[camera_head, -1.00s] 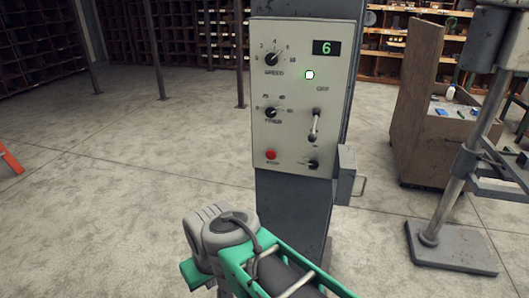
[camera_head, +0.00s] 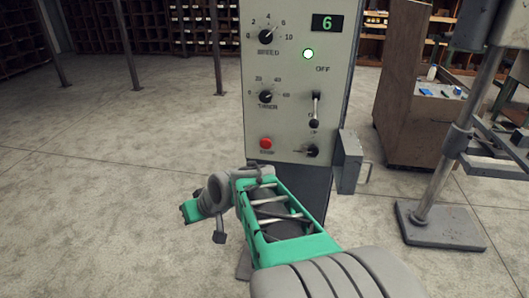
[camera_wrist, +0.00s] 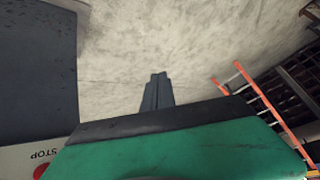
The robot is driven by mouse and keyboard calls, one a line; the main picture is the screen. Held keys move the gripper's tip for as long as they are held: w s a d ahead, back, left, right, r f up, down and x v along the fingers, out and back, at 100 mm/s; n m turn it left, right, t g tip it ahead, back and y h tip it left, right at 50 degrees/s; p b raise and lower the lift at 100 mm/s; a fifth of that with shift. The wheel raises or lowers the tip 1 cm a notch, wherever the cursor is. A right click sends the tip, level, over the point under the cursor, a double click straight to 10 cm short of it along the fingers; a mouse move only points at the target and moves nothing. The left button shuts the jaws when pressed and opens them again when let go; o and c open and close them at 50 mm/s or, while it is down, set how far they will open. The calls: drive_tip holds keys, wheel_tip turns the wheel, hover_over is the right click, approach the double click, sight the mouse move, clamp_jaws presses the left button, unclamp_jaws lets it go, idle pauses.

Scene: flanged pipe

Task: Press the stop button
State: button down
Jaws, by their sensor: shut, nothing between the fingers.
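The stop button (camera_head: 266,143) is a small red round button low on the left of the pale control panel (camera_head: 290,100). In the wrist view the red button (camera_wrist: 40,171) shows partly at the bottom left edge, beside an upside-down STOP label. My gripper (camera_wrist: 157,80) is shut and empty in the wrist view, its dark fingertips over bare floor. It is apart from the button and off to the side of the panel's column.
The panel also carries a speed dial (camera_head: 267,36), a timer dial (camera_head: 266,97), a lever (camera_head: 315,108), a lower knob (camera_head: 312,151) and a lit lamp (camera_head: 308,54). A grey box (camera_head: 349,161) juts from the column's right side. Floor to the left is clear.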

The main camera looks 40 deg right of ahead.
sight(266, 151)
drive_tip(key=w+d+m+t+b, duration=0.1)
drive_tip(key=w+d+m+t, duration=0.1)
drive_tip(key=d, duration=0.4)
drive_tip(key=w+d+m+t+b, duration=0.1)
drive_tip(key=w+d+t, duration=0.15)
drive_tip(key=d, duration=0.45)
drive_tip(key=s+d+r+m+t+h, duration=0.1)
drive_tip(key=s+d+m+t, duration=0.1)
drive_tip(key=d, duration=0.3)
drive_tip(key=s+d+r+m+t+h+b, duration=0.1)
drive_tip(key=s+d+r+m+t+h, duration=0.1)
drive_tip(key=d, duration=0.4)
drive_tip(key=shift+d+h, duration=0.25)
drive_tip(key=shift+h, duration=0.05)
drive_tip(key=shift+r, duration=0.1)
drive_tip(key=w+d, duration=0.5)
drive_tip(key=d, duration=0.2)
drive_tip(key=shift+w, duration=0.25)
drive_tip(key=shift+b, duration=0.3)
drive_tip(key=shift+w+d, duration=0.25)
drive_tip(key=shift+d, duration=0.05)
